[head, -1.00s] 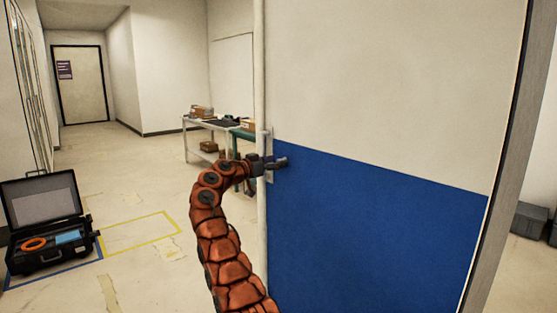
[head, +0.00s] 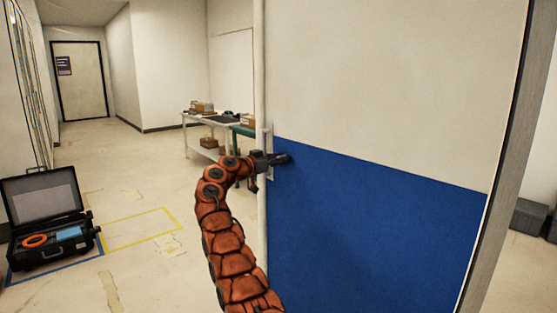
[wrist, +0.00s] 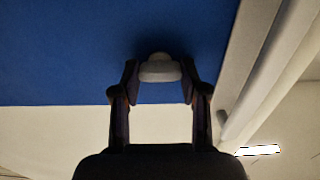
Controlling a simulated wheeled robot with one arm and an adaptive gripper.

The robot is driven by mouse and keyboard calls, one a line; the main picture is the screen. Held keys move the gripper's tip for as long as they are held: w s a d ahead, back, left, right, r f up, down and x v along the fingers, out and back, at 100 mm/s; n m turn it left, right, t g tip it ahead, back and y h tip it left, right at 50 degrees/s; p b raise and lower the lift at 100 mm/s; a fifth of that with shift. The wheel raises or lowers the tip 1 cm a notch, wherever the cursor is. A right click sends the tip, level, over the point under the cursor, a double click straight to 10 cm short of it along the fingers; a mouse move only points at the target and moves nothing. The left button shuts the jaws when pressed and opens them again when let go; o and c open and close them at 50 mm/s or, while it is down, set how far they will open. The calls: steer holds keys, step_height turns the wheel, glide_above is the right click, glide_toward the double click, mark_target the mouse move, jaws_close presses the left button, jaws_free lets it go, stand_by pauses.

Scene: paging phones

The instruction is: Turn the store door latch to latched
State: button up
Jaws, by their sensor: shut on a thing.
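The store door (head: 390,90) is white above and blue below and fills the right of the head view. A pale latch plate (head: 269,137) sits near its left edge, at the height where the blue begins. My gripper (head: 284,159) is at the door in front of this plate. In the wrist view the latch (wrist: 160,71) is a rounded pale grey knob on the blue panel. The two fingers of my gripper (wrist: 160,84) are on either side of the knob, shut on it. The head view does not show the latch's turn position, as my gripper covers it.
An open black case (head: 46,225) lies on the floor at the left. A table (head: 190,117) with boxes stands behind the door's left edge. Grey boxes (head: 529,216) are at the far right. The floor between case and door is clear.

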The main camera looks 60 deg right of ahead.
steer(key=shift+c, duration=1)
steer(key=n+p, duration=0.3)
steer(key=n, duration=1.4)
steer(key=shift+w+n, duration=0.1)
steer(key=shift+n, duration=0.2)
steer(key=shift+f, duration=0.1)
